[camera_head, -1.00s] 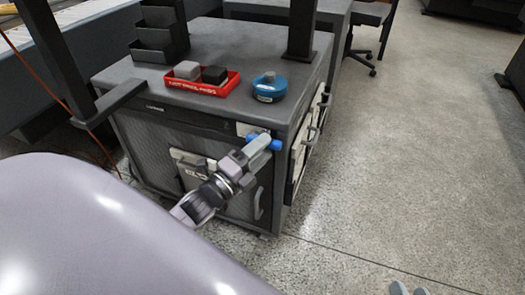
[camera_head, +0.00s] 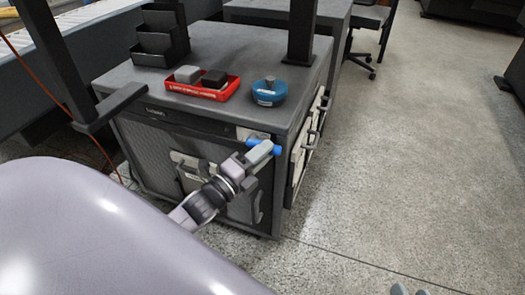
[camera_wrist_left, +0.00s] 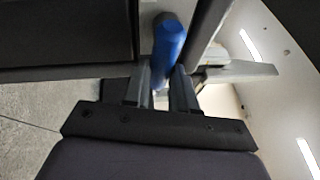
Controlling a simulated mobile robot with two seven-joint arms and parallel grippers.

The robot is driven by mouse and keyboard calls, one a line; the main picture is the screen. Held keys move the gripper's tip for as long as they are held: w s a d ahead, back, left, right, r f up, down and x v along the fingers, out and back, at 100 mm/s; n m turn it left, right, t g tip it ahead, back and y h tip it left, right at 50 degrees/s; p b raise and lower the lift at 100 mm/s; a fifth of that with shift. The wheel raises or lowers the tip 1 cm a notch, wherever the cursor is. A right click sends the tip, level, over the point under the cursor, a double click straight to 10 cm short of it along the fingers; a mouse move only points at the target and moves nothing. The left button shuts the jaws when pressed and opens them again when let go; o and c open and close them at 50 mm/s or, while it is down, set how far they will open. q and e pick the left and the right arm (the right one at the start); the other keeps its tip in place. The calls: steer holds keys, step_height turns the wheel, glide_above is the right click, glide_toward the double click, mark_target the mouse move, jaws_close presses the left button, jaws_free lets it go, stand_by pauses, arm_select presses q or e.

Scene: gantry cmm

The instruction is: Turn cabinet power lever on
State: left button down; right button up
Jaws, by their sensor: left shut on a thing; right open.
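The cabinet power lever is a blue handle (camera_head: 264,147) at the top right front corner of the grey cabinet (camera_head: 150,140). It lies roughly crosswise in the head view. My left gripper (camera_head: 259,153) reaches it from the front and is shut on it. In the left wrist view the blue handle (camera_wrist_left: 168,40) sits between the fingers of my left gripper (camera_wrist_left: 163,85). The fingers hide part of the handle. Only the tips of my right gripper (camera_head: 410,290) show at the bottom edge of the head view, open and away from the cabinet.
On the cabinet top are a red tray (camera_head: 185,90) with two small blocks, a blue round object (camera_head: 269,92) and a black stepped holder (camera_head: 160,40). Handles (camera_head: 312,135) stick out from the cabinet's right side. The floor (camera_head: 410,170) to the right is clear.

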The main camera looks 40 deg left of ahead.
arm_select(q)
steer(key=shift+s+a+f+m+g+y+p, duration=0.15)
steer(key=shift+a+f+m+g+y+p, duration=0.65)
steer(key=shift+m+p, duration=1.75)
steer(key=shift+s+a+f+m+g+y+p, duration=0.15)
steer(key=shift+a+m+g+y+p, duration=0.35)
steer(key=shift+m+g+p, duration=1.3)
steer(key=shift+s+a+f+m+g+y+p, duration=0.25)
steer(key=shift+a+f+m+y+p, duration=0.35)
steer(key=shift+m+p, duration=2.6)
arm_select(e)
steer(key=s+d+r+g+h+p, duration=0.1)
steer(key=s+d+h, duration=0.3)
steer(key=d, duration=0.5)
steer(key=shift+s+d+r+g+h, duration=0.2)
steer(key=shift+d+r+g+h, duration=0.15)
steer(key=shift+r, duration=0.25)
arm_select(q)
steer(key=shift+a+n, duration=0.15)
steer(key=shift+n, duration=0.3)
arm_select(e)
steer(key=shift+w+r, duration=0.15)
arm_select(q)
steer(key=c, duration=0.9)
jaws_free()
steer(key=shift+r, duration=0.1)
